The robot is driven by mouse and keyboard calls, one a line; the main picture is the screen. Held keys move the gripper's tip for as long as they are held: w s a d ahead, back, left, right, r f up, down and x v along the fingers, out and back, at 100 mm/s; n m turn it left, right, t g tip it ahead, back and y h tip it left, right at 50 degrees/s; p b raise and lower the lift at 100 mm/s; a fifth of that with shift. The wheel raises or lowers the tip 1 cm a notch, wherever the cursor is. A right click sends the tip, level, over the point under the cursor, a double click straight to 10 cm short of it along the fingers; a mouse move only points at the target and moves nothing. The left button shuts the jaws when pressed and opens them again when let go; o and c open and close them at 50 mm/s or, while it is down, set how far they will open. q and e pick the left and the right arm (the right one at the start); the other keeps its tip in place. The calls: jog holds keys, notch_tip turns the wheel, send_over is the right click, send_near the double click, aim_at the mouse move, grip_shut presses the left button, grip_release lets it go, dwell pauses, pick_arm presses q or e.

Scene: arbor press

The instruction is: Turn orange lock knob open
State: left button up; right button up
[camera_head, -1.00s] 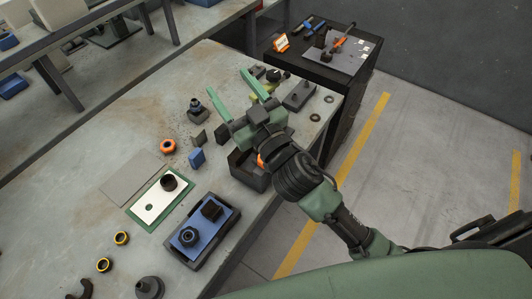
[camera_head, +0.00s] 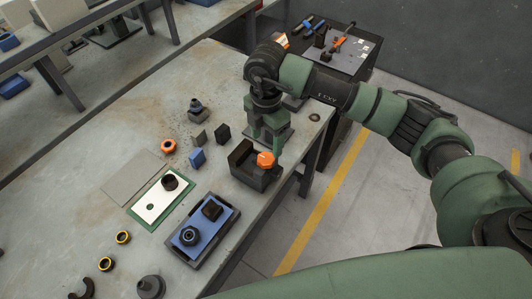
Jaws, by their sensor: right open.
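The orange lock knob (camera_head: 265,160) sits on the right part of a dark block-shaped fixture (camera_head: 243,168) near the table's right edge. My left gripper is not in view.
A blue tray (camera_head: 184,255) with dark parts stands in front. A white plate (camera_head: 153,205), an orange ring (camera_head: 168,146) and small blocks lie to the left. A black cabinet (camera_head: 358,75) with tools stands behind.

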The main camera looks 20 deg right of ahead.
aim_at(266, 158)
notch_tip(266, 158, down, 6)
jog(key=shift+p, duration=1.2)
jog(key=shift+a+f, duration=0.1)
jog(key=shift+f, duration=0.35)
jog(key=c, duration=1.4)
